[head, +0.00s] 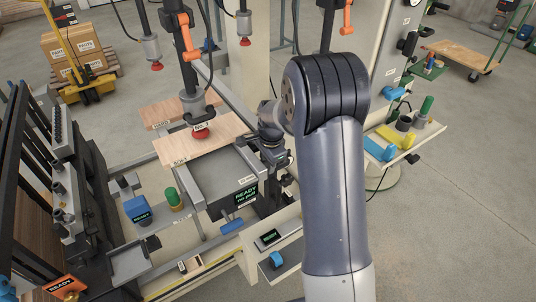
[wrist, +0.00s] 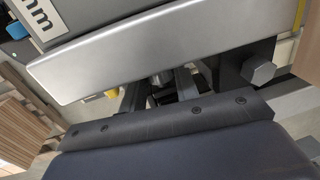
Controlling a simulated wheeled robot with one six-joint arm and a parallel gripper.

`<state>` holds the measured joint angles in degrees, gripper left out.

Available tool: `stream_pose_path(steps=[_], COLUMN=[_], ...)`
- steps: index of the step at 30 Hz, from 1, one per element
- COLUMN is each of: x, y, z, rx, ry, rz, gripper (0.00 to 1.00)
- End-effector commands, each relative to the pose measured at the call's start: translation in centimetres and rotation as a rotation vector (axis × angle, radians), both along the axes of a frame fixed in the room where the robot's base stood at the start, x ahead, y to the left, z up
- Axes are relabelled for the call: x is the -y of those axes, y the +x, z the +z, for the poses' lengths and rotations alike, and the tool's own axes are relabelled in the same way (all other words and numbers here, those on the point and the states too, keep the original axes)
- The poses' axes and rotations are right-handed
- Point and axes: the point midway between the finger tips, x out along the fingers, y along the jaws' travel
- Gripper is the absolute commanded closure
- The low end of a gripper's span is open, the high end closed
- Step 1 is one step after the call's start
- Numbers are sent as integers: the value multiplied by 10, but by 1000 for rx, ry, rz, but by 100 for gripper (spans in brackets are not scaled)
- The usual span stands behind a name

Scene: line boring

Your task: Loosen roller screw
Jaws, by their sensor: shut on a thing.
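In the head view my gripper (head: 284,176) is at the right side of the grey machine (head: 217,176), partly hidden by its own wrist and my arm. In the wrist view my two dark fingers (wrist: 160,88) reach under the machine's pale metal edge. They are shut on a small grey metal part (wrist: 161,75), apparently the roller screw, mostly hidden by the edge and the fingers. A grey hex-head bolt (wrist: 262,72) sits on a black block to the right, apart from the fingers.
A lit display (head: 245,194) reads READY. A side shelf (head: 425,131) with coloured items stands to the right.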

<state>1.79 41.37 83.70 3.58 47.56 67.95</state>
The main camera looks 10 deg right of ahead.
Motion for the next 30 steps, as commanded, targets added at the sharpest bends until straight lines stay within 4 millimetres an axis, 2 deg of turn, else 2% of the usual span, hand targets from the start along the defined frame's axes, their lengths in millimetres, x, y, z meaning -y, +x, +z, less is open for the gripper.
stream_pose_path(steps=[12,27,28,30], x=[-1,-1,-1,-1], y=[3,3,3,3], z=[1,0,0,0], rx=[-131,-146,-146,-146], ry=[-42,-46,-46,-46], rz=[1,0,0,0], gripper=[93,93,69,64])
